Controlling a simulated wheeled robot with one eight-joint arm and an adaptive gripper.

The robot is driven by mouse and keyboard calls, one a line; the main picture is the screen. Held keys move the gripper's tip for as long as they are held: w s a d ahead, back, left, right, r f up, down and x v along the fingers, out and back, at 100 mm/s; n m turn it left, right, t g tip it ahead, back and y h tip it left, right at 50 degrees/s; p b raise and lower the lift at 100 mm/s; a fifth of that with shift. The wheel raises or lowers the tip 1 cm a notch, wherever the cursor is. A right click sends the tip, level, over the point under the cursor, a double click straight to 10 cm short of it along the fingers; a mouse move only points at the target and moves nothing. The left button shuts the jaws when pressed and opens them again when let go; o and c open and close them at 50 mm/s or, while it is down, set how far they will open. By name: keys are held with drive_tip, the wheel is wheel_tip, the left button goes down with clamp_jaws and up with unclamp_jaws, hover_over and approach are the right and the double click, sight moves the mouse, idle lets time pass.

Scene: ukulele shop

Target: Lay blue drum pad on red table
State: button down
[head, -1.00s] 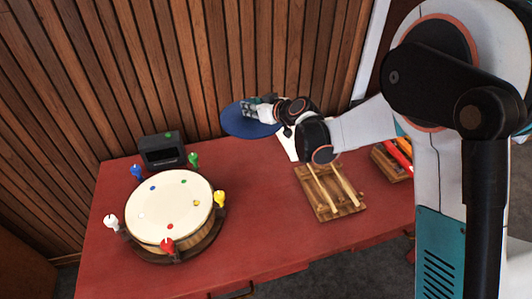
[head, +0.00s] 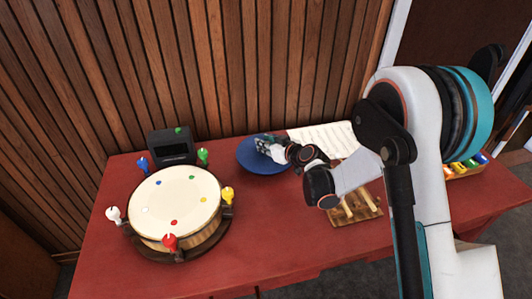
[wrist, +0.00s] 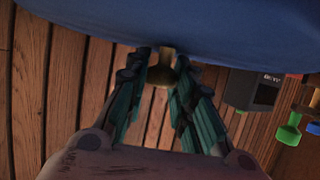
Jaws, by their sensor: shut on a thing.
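The blue drum pad (head: 258,160), a flat dark-blue disc, is at the back middle of the red table (head: 290,232) in the head view. It lies close to the tabletop; I cannot tell whether it touches. My gripper (head: 265,147) reaches over it from the right. In the wrist view the pad (wrist: 190,25) fills the top, and my gripper (wrist: 160,70) is shut on a small brass-coloured knob (wrist: 162,73) at the pad. The pad's far side is hidden there.
A large drum (head: 175,205) with coloured pegs stands on the left of the table. A dark box (head: 171,147) is behind it. A white sheet (head: 325,138) lies right of the pad, near a wooden rack (head: 352,209). The plank wall (head: 230,70) rises behind.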

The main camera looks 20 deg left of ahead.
drive_tip(key=shift+f+b, duration=0.45)
drive_tip(key=shift+f, duration=1.1)
drive_tip(key=shift+f, duration=0.15)
drive_tip(key=c, duration=1.4)
unclamp_jaws()
drive_tip(key=shift+o, duration=0.2)
drive_tip(key=shift+r, duration=0.2)
drive_tip(key=p+v, duration=0.3)
drive_tip(key=v, duration=0.9)
